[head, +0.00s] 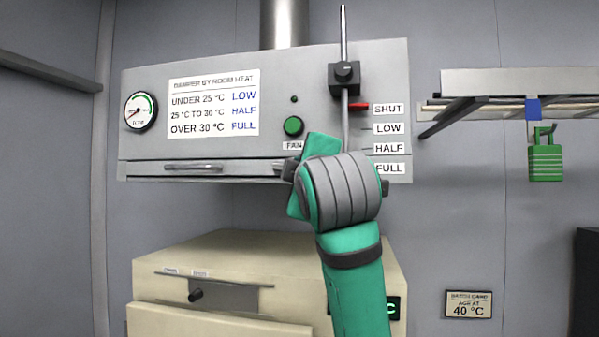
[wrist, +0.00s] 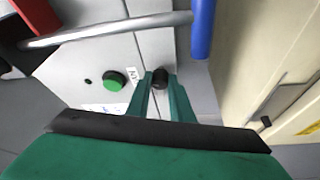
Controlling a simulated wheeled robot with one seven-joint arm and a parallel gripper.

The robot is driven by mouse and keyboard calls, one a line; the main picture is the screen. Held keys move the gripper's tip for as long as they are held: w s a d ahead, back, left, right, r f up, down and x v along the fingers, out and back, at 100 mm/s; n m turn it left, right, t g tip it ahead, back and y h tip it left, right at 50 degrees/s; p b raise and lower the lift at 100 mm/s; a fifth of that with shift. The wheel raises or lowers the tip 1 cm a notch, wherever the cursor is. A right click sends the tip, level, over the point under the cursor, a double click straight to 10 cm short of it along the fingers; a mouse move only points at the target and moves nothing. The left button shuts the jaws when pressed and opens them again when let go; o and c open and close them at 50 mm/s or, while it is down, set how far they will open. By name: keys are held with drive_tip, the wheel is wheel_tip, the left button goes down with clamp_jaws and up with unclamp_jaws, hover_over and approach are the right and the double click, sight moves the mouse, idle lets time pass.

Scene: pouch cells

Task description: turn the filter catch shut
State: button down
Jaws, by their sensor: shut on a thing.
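The filter catch shows in the wrist view as a small dark knob (wrist: 161,77) on the hood's lower edge. My gripper (wrist: 161,84) has one green finger on each side of it and is shut on it. In the head view my green and grey wrist hides the fingertips and most of the catch. The filter front (head: 235,168) is the strip along the hood's bottom, with a bar handle (head: 193,167) at the left. Which way the catch is turned cannot be told.
The green fan button (head: 293,126) is just above my gripper. The damper rod (head: 345,125) hangs close by, its red pointer (head: 358,106) at SHUT; its blue end (wrist: 203,28) shows in the wrist view. A cream oven (head: 225,255) stands below. A shelf with a green padlock (head: 545,163) is right.

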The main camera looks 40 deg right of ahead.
drive_tip(key=shift+a+n, duration=0.1)
drive_tip(key=shift+n, duration=0.5)
drive_tip(key=shift+n+y, duration=0.3)
drive_tip(key=c, duration=1.6)
unclamp_jaws()
drive_tip(key=shift+o, duration=0.2)
drive_tip(key=r+v, duration=0.1)
drive_tip(key=v, duration=0.9)
drive_tip(key=shift+s+a+f, duration=0.25)
drive_tip(key=shift+s+f, duration=0.1)
drive_tip(key=shift+w, duration=0.1)
